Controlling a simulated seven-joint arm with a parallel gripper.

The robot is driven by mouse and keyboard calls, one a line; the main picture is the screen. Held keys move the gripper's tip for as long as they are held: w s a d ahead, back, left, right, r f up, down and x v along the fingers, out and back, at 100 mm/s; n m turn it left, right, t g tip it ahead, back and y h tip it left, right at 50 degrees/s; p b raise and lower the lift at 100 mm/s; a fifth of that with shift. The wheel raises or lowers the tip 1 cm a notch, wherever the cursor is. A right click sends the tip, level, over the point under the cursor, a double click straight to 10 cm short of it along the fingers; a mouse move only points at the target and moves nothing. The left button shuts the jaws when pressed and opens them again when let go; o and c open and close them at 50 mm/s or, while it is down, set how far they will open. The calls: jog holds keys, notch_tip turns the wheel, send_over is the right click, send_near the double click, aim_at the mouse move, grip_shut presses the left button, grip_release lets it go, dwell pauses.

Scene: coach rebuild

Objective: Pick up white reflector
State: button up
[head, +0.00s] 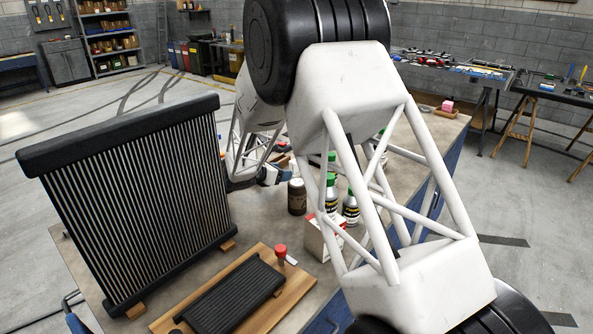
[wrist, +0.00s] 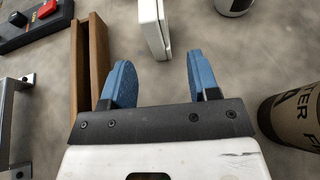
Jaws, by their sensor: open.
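A small white block (wrist: 151,28), which looks like the white reflector, is on the worktop ahead of my gripper in the wrist view. Its top runs out of the frame. My gripper (wrist: 159,75) is open, with blue fingers to either side of the line to the block and nothing between them. In the head view my gripper (head: 279,175) is low over the worktop behind my arm, and I cannot make out the reflector there.
A brown wooden piece (wrist: 99,50) lies close left of the left finger. A brown labelled container (wrist: 297,115) stands right of the gripper. Bottles (head: 331,190), a white-and-red box (head: 322,237) and a large radiator (head: 135,200) share the worktop (head: 260,222).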

aim_at(295, 171)
jog(key=shift+w+f, duration=0.1)
jog(key=shift+f, duration=0.05)
jog(key=shift+x, duration=1.25)
jog(key=shift+d, duration=0.1)
jog(key=shift+x, duration=2.5)
jog(key=shift+w, duration=0.1)
jog(key=shift+c, duration=0.4)
jog(key=c, duration=0.9)
